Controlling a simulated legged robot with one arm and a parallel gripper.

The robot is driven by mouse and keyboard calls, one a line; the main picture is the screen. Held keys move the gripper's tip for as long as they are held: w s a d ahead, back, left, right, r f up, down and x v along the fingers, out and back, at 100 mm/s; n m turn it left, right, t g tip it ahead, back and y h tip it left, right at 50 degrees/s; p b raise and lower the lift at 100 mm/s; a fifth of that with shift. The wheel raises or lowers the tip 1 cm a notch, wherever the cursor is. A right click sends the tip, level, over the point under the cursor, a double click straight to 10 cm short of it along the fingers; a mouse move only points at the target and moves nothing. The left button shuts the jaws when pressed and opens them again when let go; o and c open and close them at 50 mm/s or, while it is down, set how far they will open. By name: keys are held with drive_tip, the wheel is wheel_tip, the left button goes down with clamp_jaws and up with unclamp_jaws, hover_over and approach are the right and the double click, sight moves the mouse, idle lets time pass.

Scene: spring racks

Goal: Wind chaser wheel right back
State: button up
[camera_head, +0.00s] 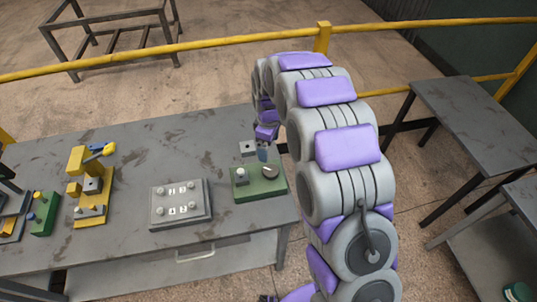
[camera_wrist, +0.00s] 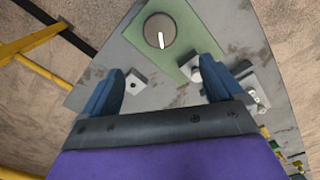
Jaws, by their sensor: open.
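A round grey knob with a white mark (camera_head: 270,170) sits on a green box (camera_head: 258,190) near the right end of the grey bench. I cannot tell for sure which part is the chaser wheel. In the wrist view the dark round knob (camera_wrist: 158,30) with its white pointer is beyond my fingertips, on the green top (camera_wrist: 185,35). A small pale knob (camera_wrist: 194,70) on the same box is close to the right finger. My gripper (camera_wrist: 162,72) has its blue fingers apart, with nothing between them. In the head view my gripper (camera_head: 263,153) is just behind the green box, partly hidden by my arm.
A small grey block with a dark hole (camera_head: 248,148) stands behind the green box. A grey box with several knobs (camera_head: 180,205) is left of it, then a yellow fixture (camera_head: 88,190) and another green box (camera_head: 43,214). A yellow rail (camera_head: 215,40) runs behind the bench.

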wheel_tip(320, 180, up, 4)
hover_over(269, 170)
drive_tip(key=shift+w+a+r, duration=0.1)
drive_tip(key=shift+w+a, duration=0.05)
drive_tip(key=shift+w, duration=0.15)
drive_tip(key=w+d+f+m+g+y+b, duration=0.1)
drive_tip(key=w+d+m+y, duration=0.15)
drive_tip(key=m, duration=1.05)
drive_tip(key=w+d+m+g+y+b, duration=0.15)
drive_tip(key=d+m, duration=0.25)
drive_tip(key=m, duration=0.9)
drive_tip(key=x, duration=1.1)
drive_tip(key=b+x, duration=0.1)
drive_tip(key=x, duration=0.5)
drive_tip(key=shift+s+d+f, duration=0.1)
drive_tip(key=shift+s+f, duration=0.25)
drive_tip(key=shift+s, duration=0.05)
drive_tip(key=shift+c, duration=0.4)
